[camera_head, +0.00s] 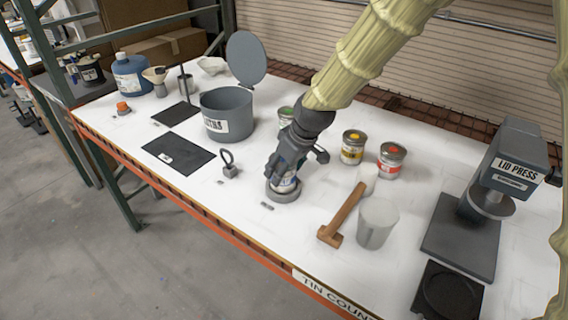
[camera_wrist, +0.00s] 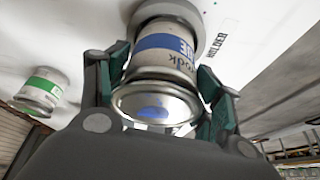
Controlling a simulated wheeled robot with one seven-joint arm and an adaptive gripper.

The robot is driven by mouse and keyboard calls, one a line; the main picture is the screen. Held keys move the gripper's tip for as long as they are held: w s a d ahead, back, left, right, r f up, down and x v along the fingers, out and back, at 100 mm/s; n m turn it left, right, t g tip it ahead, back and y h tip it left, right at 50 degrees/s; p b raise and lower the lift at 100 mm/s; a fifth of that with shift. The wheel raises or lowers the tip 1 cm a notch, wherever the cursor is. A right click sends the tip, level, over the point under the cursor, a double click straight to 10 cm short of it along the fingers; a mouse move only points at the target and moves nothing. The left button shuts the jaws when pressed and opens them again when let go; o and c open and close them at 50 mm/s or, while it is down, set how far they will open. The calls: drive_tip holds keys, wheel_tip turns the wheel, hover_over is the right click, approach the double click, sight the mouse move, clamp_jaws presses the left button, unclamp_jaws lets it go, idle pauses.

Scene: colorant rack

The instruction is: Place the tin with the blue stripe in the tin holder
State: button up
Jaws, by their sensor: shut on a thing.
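The tin with the blue stripe (camera_wrist: 165,52) is between the two fingers of my gripper (camera_wrist: 160,88) in the wrist view, and the fingers are shut on it. A blue mark shows on its lid. In the head view the tin (camera_head: 286,184) is mostly hidden by my gripper (camera_head: 287,168). Its base is at the round grey tin holder (camera_head: 283,196) on the white table, and it looks upright in it. The holder also shows around the tin's far end in the wrist view (camera_wrist: 215,18). I cannot tell whether the tin is fully seated.
Yellow (camera_head: 353,147) and red (camera_head: 391,160) striped tins stand right of my gripper. A green striped tin (camera_wrist: 42,90) stands beside it. The lid press (camera_head: 510,165) is far right, a grey pot (camera_head: 227,112) left.

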drive_tip(key=shift+f, duration=1.05)
drive_tip(key=o, duration=1.2)
drive_tip(key=shift+f, duration=0.1)
drive_tip(key=b+v, duration=0.1)
drive_tip(key=v, duration=1.1)
